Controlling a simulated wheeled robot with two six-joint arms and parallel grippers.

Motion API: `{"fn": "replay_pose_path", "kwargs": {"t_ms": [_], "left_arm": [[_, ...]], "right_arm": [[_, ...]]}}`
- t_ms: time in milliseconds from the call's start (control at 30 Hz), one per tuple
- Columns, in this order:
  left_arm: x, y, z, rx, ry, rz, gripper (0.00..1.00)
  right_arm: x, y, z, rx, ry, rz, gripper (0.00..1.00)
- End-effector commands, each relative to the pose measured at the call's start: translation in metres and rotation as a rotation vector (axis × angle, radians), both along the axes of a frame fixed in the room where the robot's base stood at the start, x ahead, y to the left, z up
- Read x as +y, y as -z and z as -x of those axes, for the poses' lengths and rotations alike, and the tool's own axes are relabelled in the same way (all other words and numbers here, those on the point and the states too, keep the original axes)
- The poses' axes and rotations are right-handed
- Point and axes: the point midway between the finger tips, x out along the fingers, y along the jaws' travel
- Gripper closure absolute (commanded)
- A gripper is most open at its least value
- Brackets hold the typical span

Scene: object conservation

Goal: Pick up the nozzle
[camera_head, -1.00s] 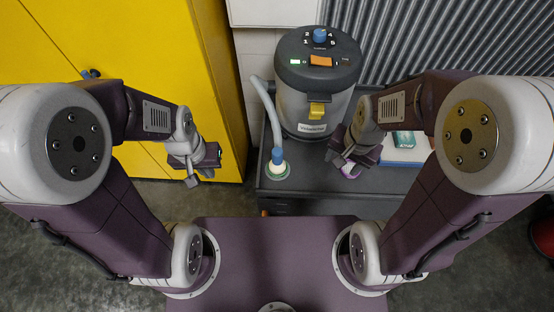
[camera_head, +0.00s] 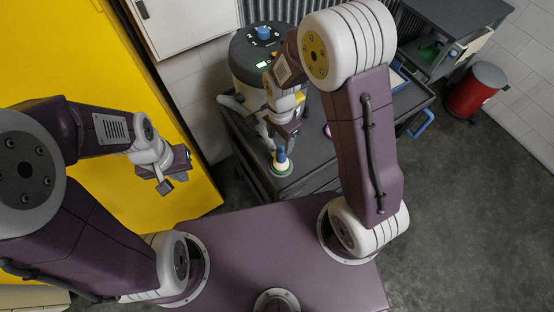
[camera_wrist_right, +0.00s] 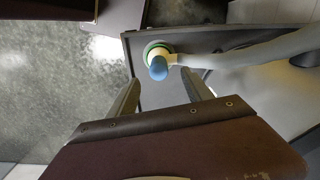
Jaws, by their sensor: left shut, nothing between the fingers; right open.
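The nozzle (camera_head: 281,157), with a blue upper part and a pale lower part, stands in a green ring on the dark cart top. In the right wrist view the nozzle (camera_wrist_right: 158,69) shows its blue end, with a grey hose (camera_wrist_right: 250,50) running off to the right. My right gripper (camera_head: 282,141) is open just above and behind the nozzle. In the wrist view its two fingers lie to either side of the nozzle's line, with the blue end just beyond the tips. My left gripper (camera_head: 165,184) is shut and empty, away to the left in front of the yellow cabinet.
The vacuum body (camera_head: 250,50) stands on the cart (camera_head: 315,165), partly hidden by my right arm. A yellow cabinet (camera_head: 90,60) is at the left. A red bin (camera_head: 475,92) and a dark side table (camera_head: 450,25) are at the right. Open floor lies at the lower right.

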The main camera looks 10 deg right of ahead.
Motion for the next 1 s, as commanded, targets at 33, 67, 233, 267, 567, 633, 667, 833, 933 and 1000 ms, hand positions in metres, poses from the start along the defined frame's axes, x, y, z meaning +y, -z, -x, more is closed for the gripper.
{"fn": "replay_pose_path", "kwargs": {"t_ms": [33, 67, 233, 267, 567, 633, 667, 833, 933, 1000], "left_arm": [[0.0, 0.0, 0.0, 0.0, 0.0, 0.0, 1.0], [0.0, -0.001, 0.0, 0.0, 0.0, 0.0, 1.0], [0.0, -0.006, 0.0, 0.0, 0.0, 0.0, 1.0], [0.0, -0.006, 0.0, 0.0, 0.0, 0.0, 1.0], [0.0, -0.015, 0.0, 0.0, 0.0, 0.0, 1.0], [0.0, -0.019, 0.0, 0.0, 0.0, 0.0, 1.0], [0.0, -0.02, 0.0, 0.0, 0.0, 0.0, 1.0], [0.0, -0.02, 0.0, 0.0, 0.0, 0.0, 1.0], [0.0, -0.02, 0.0, 0.0, 0.0, 0.0, 1.0], [0.0, -0.02, 0.0, 0.0, 0.0, 0.0, 1.0]], "right_arm": [[0.0, 0.0, 0.0, -0.001, -0.002, 0.0, 0.41], [0.0, 0.002, 0.0, 0.0, -0.001, 0.0, 0.41], [0.0, 0.027, 0.001, 0.004, -0.001, 0.001, 0.41], [0.0, 0.031, 0.001, 0.002, -0.001, 0.0, 0.41], [-0.003, 0.054, 0.002, 0.004, 0.0, 0.001, 0.41], [-0.004, 0.066, 0.003, 0.005, 0.0, 0.002, 0.41], [-0.004, 0.072, 0.002, 0.003, 0.0, 0.001, 0.41], [-0.004, 0.09, 0.001, -0.001, -0.001, 0.0, 0.41], [-0.004, 0.091, 0.0, -0.003, -0.001, -0.001, 0.41], [-0.004, 0.09, 0.001, -0.003, -0.001, -0.001, 0.41]]}}
